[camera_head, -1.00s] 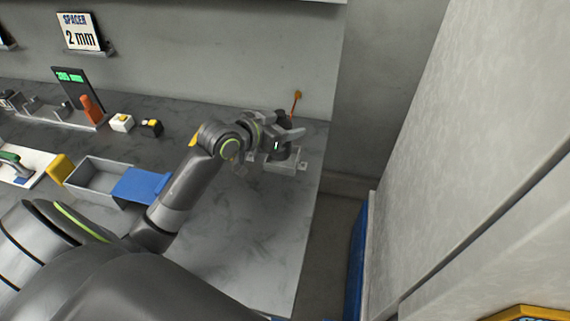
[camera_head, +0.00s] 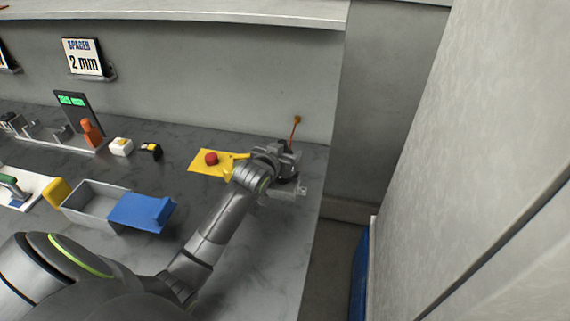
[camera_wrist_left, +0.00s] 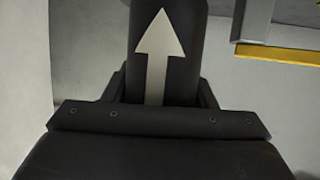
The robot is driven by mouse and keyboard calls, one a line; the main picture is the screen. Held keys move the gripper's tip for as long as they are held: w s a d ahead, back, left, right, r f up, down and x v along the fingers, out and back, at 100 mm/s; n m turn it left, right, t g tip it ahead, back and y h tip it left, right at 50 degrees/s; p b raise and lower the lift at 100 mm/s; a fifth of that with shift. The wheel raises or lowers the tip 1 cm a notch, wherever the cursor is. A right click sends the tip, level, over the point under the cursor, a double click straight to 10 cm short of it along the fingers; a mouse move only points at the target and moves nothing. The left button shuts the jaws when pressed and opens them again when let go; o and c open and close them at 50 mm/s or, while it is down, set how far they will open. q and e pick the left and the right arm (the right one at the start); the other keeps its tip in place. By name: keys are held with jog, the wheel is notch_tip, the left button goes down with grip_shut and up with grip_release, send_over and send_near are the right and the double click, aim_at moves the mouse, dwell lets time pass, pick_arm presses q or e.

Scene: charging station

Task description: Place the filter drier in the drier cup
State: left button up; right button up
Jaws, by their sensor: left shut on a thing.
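My left gripper (camera_head: 285,162) is at the far right end of the bench, over the back of a grey fixture (camera_head: 285,194). In the left wrist view it is shut on the filter drier (camera_wrist_left: 178,35), a black cylinder with a white arrow pointing up in the picture. The drier's lower end is hidden by the gripper body. In the head view the wrist hides most of the drier. I cannot clearly make out the drier cup; the grey fixture may be part of it. My right gripper is out of view.
An orange-tipped rod (camera_head: 295,128) stands behind the gripper. A yellow plate (camera_head: 205,165) with a red knob lies to its left. A grey bin (camera_head: 90,203) with a blue flap (camera_head: 140,211) is further left. A wall bounds the right.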

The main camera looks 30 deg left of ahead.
pick_arm(q)
jog(key=shift+f, duration=1.75)
jog(key=shift+f, duration=0.2)
jog(key=o, duration=1.1)
jog(key=shift+s+r, duration=0.2)
jog(key=v, duration=1.1)
jog(key=shift+s+r, duration=0.25)
jog(key=shift+s, duration=0.05)
